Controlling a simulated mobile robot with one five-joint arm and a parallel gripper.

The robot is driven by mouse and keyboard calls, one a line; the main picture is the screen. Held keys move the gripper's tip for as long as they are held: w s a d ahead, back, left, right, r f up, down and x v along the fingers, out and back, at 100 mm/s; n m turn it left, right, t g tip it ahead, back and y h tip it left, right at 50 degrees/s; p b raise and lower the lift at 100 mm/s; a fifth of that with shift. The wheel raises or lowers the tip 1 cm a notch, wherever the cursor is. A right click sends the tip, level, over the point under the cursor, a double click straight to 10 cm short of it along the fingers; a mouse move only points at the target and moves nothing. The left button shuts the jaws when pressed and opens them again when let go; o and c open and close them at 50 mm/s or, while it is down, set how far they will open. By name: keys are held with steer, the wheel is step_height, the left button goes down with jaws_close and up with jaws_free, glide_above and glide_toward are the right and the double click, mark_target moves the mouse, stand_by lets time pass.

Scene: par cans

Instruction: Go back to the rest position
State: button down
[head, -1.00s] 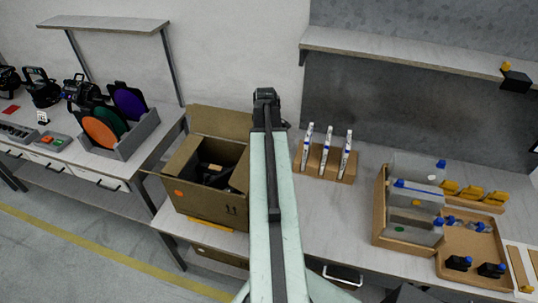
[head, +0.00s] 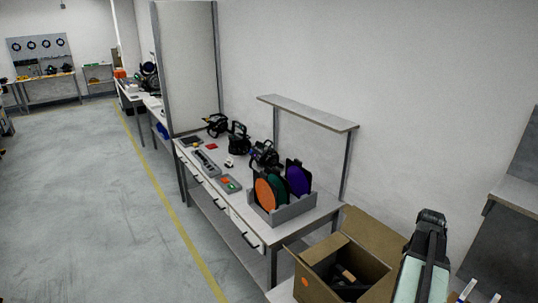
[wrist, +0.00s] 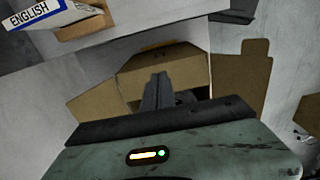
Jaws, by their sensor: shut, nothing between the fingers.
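My gripper (wrist: 160,82) shows in the wrist view as dark fingers closed together, with nothing between them. Behind the fingers in that view is an open cardboard box (wrist: 165,62), partly hidden by my gripper. I cannot tell the height gap between them. In the head view my arm stands at the lower right, just right of the same box (head: 315,287), whose flaps are open and which holds dark items. The fingers cannot be made out in the head view.
A workbench holds a grey rack (head: 285,212) with orange, green and purple discs, and several black lamps (head: 238,138). A raised shelf (head: 305,112) stands over it. A white label reading ENGLISH (wrist: 35,14) is at the wrist view's upper left. The floor (head: 90,200) at left is open.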

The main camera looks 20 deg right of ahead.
steer(key=w+a+m, duration=0.1)
steer(key=w+a, duration=0.6)
steer(key=a, duration=0.3)
steer(key=w+a, duration=0.6)
steer(key=a, duration=0.4)
steer(key=w+a+m, duration=0.1)
steer(key=w+a, duration=0.1)
steer(key=a, duration=1.2)
steer(key=w+a+m, duration=0.1)
steer(key=w+a, duration=0.1)
steer(key=a, duration=1.2)
step_height(320, 180, down, 10)
steer(key=s+d+b, duration=0.1)
steer(key=s+b, duration=0.1)
steer(key=b, duration=0.8)
steer(key=shift+d, duration=0.1)
